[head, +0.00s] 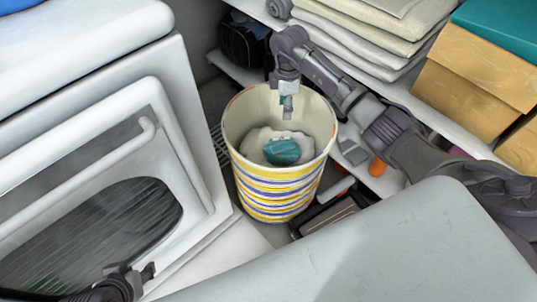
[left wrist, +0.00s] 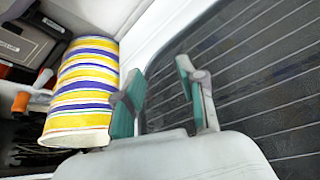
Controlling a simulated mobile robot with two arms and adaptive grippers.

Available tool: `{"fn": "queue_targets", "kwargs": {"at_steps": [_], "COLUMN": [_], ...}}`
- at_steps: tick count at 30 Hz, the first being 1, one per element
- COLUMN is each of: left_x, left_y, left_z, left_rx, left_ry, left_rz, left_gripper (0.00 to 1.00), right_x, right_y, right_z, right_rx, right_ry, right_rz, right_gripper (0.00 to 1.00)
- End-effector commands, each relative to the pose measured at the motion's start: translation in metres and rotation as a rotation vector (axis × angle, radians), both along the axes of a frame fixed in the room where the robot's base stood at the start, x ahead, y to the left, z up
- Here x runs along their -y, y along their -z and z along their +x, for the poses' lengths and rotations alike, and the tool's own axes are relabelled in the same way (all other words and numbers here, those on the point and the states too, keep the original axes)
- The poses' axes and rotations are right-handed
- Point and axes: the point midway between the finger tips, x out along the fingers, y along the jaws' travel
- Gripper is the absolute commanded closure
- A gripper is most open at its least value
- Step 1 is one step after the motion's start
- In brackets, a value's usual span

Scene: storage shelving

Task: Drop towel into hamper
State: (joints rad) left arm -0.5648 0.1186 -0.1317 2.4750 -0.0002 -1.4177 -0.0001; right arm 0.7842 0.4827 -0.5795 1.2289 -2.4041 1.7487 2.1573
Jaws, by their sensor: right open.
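The hamper (head: 275,195) is a round bin with yellow, white and blue stripes, standing upright between the white appliance and the shelves. It also shows in the left wrist view (left wrist: 82,90). Inside it lies a crumpled whitish cloth (head: 256,140), seemingly the towel, with a teal patch (head: 283,151) on top. I cannot tell whether the teal part is a separate cloth. My right gripper (head: 287,112) points down over the hamper's mouth, above the cloth and apart from it, open and empty. My left gripper (head: 148,272) is low at the left; its fingers stand apart, empty, in the left wrist view (left wrist: 160,75).
A white appliance (head: 180,110) with a dark window fills the left. Shelves at the right hold folded linens (head: 370,35) and tan boxes with teal lids (head: 478,70). A dark bag (head: 240,42) sits behind the hamper. Dark boxes (head: 325,212) lie beside it.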

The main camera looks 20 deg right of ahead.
Motion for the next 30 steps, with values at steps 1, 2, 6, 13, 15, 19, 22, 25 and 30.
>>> {"fn": "queue_targets", "kwargs": {"at_steps": [1, 2, 6, 13, 15, 19, 22, 25, 30], "left_x": [0.000, 0.000, 0.000, 0.000, 0.000, 0.000, 0.000, 0.000, 0.000], "left_y": [0.000, 0.000, 0.000, 0.000, 0.000, 0.000, 0.000, 0.000, 0.000], "left_z": [0.000, 0.000, 0.000, 0.000, 0.000, 0.000, 0.000, 0.000, 0.000], "left_rx": [0.000, 0.000, 0.000, 0.000, 0.000, 0.000, 0.000, 0.000, 0.000], "left_ry": [0.000, 0.000, 0.000, 0.000, 0.000, 0.000, 0.000, 0.000, 0.000], "left_rz": [0.000, 0.000, 0.000, 0.000, 0.000, 0.000, 0.000, 0.000, 0.000], "left_gripper": [0.60, 0.60, 0.60, 0.60, 0.60, 0.60, 0.60, 0.60, 0.60], "right_x": [0.000, 0.000, 0.000, 0.000, 0.001, 0.000, 0.000, 0.000, 0.000], "right_y": [0.000, -0.001, -0.015, -0.063, -0.078, -0.100, -0.112, -0.118, -0.120], "right_z": [0.000, 0.000, 0.001, 0.001, 0.001, 0.001, 0.001, 0.000, 0.000], "right_rx": [0.000, 0.000, 0.003, 0.005, 0.005, 0.004, 0.002, 0.000, -0.001], "right_ry": [0.000, 0.000, 0.000, -0.001, 0.000, 0.000, 0.001, 0.000, 0.000], "right_rz": [0.000, 0.000, -0.001, -0.001, -0.001, -0.001, -0.001, 0.000, -0.001], "right_gripper": [0.48, 0.48, 0.48, 0.48, 0.48, 0.48, 0.48, 0.48, 0.48]}}
